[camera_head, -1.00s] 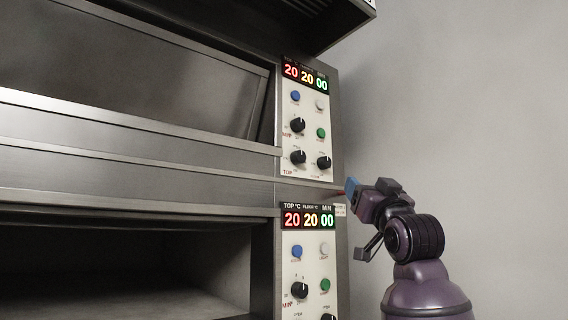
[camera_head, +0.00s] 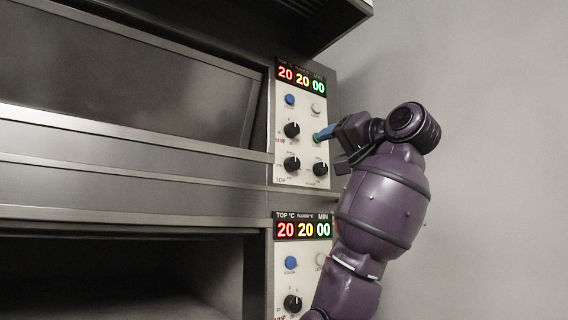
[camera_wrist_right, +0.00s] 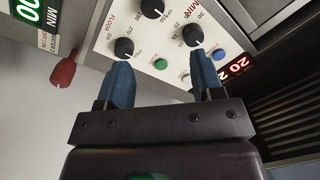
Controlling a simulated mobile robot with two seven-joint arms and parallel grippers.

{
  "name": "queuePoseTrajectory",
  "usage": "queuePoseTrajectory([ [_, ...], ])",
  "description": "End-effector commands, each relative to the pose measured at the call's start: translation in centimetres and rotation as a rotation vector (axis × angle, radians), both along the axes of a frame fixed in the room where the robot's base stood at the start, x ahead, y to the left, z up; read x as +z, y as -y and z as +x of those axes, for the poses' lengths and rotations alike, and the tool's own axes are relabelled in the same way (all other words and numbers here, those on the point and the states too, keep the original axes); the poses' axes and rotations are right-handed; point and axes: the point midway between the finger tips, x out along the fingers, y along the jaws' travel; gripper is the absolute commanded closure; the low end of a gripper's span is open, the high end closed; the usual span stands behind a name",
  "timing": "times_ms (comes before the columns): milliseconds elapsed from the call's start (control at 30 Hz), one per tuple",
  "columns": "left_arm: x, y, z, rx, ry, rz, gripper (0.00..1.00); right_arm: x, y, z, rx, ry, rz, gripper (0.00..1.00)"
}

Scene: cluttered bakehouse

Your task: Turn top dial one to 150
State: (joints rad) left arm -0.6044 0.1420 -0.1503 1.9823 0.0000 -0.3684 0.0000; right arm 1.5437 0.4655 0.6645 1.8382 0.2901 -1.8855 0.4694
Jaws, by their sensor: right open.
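The upper oven's control panel (camera_head: 303,150) has a black dial marked TOP (camera_head: 292,166) at lower left. Its white pointer mark points roughly up. The display above (camera_head: 302,76) reads 20, 20, 00. My right gripper (camera_head: 326,135) is at the panel's right edge beside the green button, up and right of the TOP dial. In the right wrist view the gripper (camera_wrist_right: 160,70) is open and empty; its blue fingers point at the panel, near the floor dial (camera_wrist_right: 123,48) and the MIN dial (camera_wrist_right: 193,34). The TOP dial (camera_wrist_right: 152,8) is beyond them. Contact cannot be told. My left gripper is out of view.
Blue (camera_head: 290,99), white (camera_head: 315,110) and green buttons sit close to the dials. A lower oven panel with its own display (camera_head: 302,230) is below. A red knob (camera_wrist_right: 62,72) shows in the wrist view. A hood overhangs above; a bare wall is at right.

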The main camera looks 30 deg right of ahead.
Motion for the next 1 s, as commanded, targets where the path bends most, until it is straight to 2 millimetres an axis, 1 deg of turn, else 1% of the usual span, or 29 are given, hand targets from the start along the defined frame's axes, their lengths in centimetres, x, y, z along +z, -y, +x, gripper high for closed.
queuePoseTrajectory([
  [133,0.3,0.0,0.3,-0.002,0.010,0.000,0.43,-1.0,-0.4,0.0,0.021,-0.068,0.028,0.39],
  [267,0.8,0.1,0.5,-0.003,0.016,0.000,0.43,-1.0,-0.5,0.8,0.023,-0.073,0.042,0.39],
  [367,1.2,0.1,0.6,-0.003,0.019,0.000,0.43,-1.0,-0.6,2.0,0.023,-0.073,0.042,0.39],
  [700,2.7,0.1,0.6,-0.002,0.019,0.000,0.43,-0.9,-1.4,7.6,0.022,-0.072,0.040,0.39],
  [900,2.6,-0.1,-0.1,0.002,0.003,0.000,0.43,-0.9,-1.7,9.9,0.022,-0.070,0.040,0.39],
  [1000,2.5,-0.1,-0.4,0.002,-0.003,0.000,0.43,-1.0,-1.8,10.4,0.021,-0.069,0.039,0.39],
])
